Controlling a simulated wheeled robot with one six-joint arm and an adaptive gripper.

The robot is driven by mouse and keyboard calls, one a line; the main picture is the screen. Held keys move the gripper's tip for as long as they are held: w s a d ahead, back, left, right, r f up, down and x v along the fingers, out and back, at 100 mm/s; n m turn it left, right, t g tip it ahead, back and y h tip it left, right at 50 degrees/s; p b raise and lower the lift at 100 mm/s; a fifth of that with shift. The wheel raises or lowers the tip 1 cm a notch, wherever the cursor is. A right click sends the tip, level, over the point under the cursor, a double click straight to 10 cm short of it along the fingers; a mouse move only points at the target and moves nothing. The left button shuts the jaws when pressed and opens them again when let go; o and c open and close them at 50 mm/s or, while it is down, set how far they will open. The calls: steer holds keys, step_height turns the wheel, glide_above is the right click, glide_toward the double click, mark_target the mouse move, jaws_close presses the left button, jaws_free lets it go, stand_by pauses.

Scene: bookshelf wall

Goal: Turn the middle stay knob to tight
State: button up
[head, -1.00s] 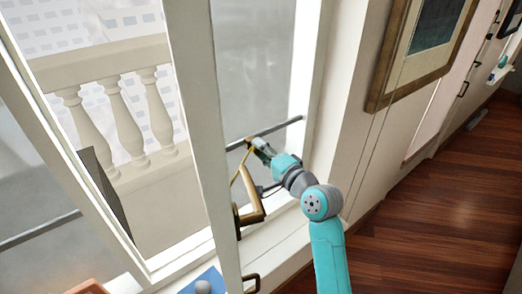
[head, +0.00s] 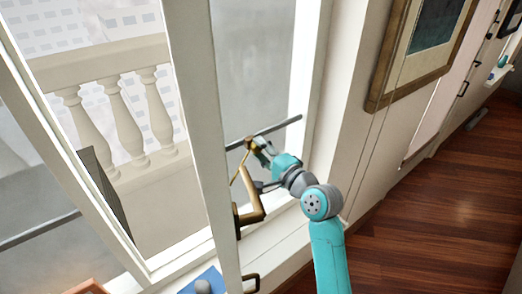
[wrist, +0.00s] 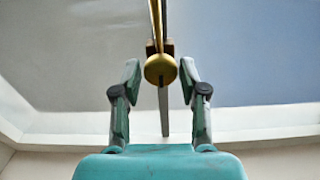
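A round brass knob (wrist: 160,69) faces the camera in the middle of the wrist view, with a thin brass rod and a grey bar running up behind it. In the head view the brass knob (head: 250,142) sits on the dark stay bar (head: 283,125) across the window opening. My gripper (wrist: 160,72) is open, one finger on each side of the knob, with a narrow gap showing on both sides. In the head view my gripper (head: 262,148) is at the knob, right beside the bar. The knob's marking and turn position cannot be read.
A white window sash (head: 205,130) stands just left of my arm, with a brass bracket (head: 255,208) near the arm. A framed picture (head: 415,55) hangs right.

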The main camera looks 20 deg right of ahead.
steer(key=shift+o, duration=0.5)
steer(key=v, duration=1.2)
steer(key=s+a+f+n+g+h, duration=0.2)
steer(key=s+f+n+h, duration=0.3)
steer(key=s+f, duration=1.35)
steer(key=s+a+r+n, duration=0.1)
steer(key=s+n, duration=0.8)
steer(key=s, duration=1.4)
steer(key=shift+a+n+h, duration=0.3)
steer(key=shift+a, duration=0.4)
